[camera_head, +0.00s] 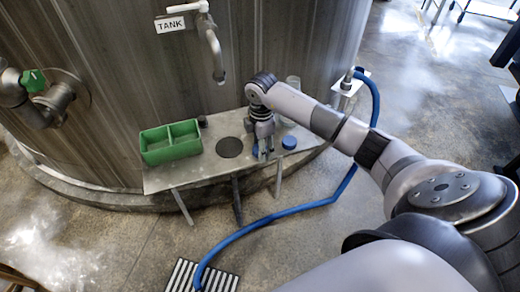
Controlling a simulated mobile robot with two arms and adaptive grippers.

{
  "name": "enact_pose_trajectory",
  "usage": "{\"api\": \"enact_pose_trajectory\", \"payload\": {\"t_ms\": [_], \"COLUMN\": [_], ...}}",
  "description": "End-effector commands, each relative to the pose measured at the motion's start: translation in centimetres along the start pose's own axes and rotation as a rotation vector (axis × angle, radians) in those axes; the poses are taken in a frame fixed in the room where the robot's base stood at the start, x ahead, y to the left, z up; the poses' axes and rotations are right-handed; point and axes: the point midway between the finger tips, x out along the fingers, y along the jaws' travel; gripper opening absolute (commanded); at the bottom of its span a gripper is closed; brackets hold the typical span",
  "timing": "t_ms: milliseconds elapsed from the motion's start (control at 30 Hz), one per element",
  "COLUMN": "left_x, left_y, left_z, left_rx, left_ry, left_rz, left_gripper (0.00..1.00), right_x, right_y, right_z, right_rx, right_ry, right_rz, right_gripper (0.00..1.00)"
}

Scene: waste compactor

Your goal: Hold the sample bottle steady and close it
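My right gripper (264,151) points down over the right part of a metal shelf (215,170) in front of the tank. Its fingers are small here, and I cannot tell whether they are open or shut. A blue item (256,151) shows at the fingertips, partly hidden by them; I cannot tell whether it is held. A blue cap-like item (289,142) stands just right of the gripper. A clear container (292,84), perhaps the sample bottle, shows behind my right arm, partly hidden. My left gripper is out of view.
A green two-compartment tray (170,155) sits on the shelf's left part, beside a round dark hole (229,147) and a small dark object (202,121). A tap (213,50) hangs above.

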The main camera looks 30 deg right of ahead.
Motion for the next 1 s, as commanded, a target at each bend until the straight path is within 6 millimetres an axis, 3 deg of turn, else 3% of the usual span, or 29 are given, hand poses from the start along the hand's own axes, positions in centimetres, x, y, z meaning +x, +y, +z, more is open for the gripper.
{"api": "enact_pose_trajectory", "payload": {"t_ms": [267, 667, 867, 1000], "left_x": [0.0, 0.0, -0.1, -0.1], "left_y": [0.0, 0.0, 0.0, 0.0], "left_z": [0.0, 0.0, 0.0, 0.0], "left_rx": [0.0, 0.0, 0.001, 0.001], "left_ry": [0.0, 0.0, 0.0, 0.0], "left_rz": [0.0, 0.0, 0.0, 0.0], "left_gripper": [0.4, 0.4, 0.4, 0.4], "right_x": [0.0, -0.7, -3.4, -7.1], "right_y": [0.0, 0.1, 0.1, 0.2], "right_z": [0.0, 0.0, 0.1, 0.0], "right_rx": [0.0, 0.0, -0.001, -0.001], "right_ry": [0.0, 0.001, 0.0, 0.001], "right_rz": [0.0, 0.002, 0.005, 0.008], "right_gripper": [0.3, 0.3, 0.3, 0.3]}}
